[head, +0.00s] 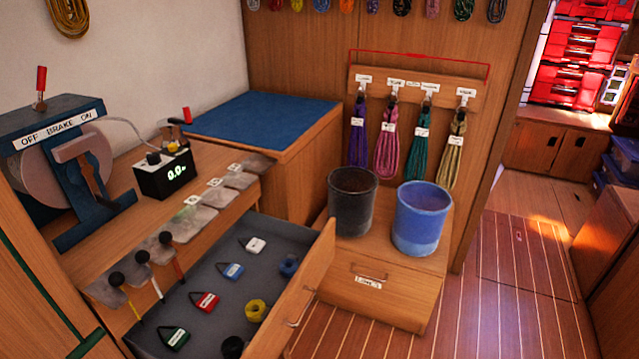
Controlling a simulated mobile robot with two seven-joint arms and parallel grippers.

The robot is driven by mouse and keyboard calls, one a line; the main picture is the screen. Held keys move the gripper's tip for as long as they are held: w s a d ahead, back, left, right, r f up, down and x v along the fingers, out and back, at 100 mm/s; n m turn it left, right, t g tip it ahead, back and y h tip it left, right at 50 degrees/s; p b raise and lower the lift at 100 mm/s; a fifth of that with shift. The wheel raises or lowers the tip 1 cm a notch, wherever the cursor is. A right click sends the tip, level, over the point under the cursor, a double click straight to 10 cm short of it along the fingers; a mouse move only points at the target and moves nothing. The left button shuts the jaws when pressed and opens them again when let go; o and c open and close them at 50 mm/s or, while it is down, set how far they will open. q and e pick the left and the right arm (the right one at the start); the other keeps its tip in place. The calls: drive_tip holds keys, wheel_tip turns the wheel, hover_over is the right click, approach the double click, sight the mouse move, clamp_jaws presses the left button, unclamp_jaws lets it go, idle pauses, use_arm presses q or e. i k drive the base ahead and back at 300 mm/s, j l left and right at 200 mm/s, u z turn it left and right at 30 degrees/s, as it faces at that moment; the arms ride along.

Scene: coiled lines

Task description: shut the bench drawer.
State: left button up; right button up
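The bench drawer (318,272) stands pulled out from under the wooden bench top (130,175). Its grey inside shows, with a wooden front panel and a metal handle (300,308) on its right side. In it lie white, blue, red and green tagged blocks (206,301), a yellow coil (256,310), a blue coil (289,266) and dark round items. The drawer's near end is cut off by the bottom edge of the picture. Neither of my grippers is in view.
A dark bucket (352,205) and a blue bucket (421,220) stand on a low cabinet with a shut, labelled drawer (366,290), right beside the open drawer. Black-knobbed levers (150,272) stick out over the drawer's left side. Free floor (480,310) lies to the right.

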sight(290, 300)
drive_tip(key=k+l+z, duration=0.2)
drive_tip(key=l, duration=0.75)
drive_tip(key=l+z, duration=0.25)
drive_tip(key=l, duration=0.7)
